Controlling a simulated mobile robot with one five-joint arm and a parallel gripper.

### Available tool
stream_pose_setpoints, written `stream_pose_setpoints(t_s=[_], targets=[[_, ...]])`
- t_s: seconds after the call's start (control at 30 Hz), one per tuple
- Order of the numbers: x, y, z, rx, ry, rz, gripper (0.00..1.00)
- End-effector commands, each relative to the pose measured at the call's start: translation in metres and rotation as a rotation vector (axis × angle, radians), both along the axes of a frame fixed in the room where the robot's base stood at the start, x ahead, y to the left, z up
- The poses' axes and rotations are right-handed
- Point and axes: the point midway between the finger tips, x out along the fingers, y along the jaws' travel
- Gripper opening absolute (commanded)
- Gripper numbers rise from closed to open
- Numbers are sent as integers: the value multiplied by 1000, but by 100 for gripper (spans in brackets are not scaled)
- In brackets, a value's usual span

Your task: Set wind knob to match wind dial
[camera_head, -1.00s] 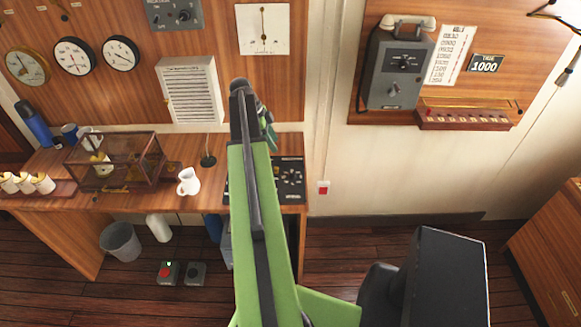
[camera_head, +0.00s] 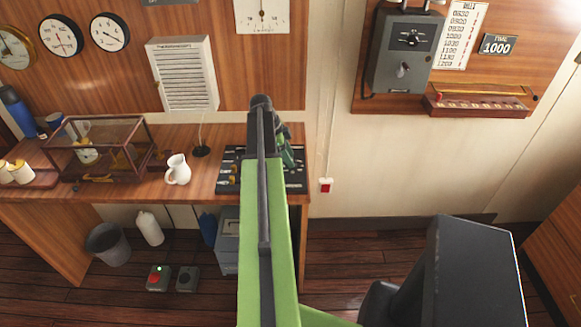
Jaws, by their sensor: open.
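Three round white dials hang at the upper left: a brass-rimmed one (camera_head: 14,47), a black-rimmed one (camera_head: 60,36) and another black-rimmed one (camera_head: 109,32). I cannot read which is the wind dial. A black panel (camera_head: 230,172) with small knobs lies on the desk's right end, partly hidden by my green arm. I cannot tell whether the wind knob is on it. My gripper (camera_head: 287,152) appears over this panel, largely hidden behind the arm's dark end. It is open, with no object visible in it.
A louvred white box (camera_head: 183,75) and a grey telephone box (camera_head: 402,52) are on the wall. Floor to the right of the desk is partly clear.

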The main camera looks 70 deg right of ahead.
Motion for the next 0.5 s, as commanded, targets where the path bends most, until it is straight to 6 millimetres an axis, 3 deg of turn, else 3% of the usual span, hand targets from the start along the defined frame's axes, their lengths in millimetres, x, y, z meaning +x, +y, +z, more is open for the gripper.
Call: stream_pose_setpoints(t_s=[0.03,0.3,0.5], targets=[[-2,-1,-8,0,0,0,45],[-3,-1,-7,0,0,0,45],[-3,-1,-7,0,0,0,20]])
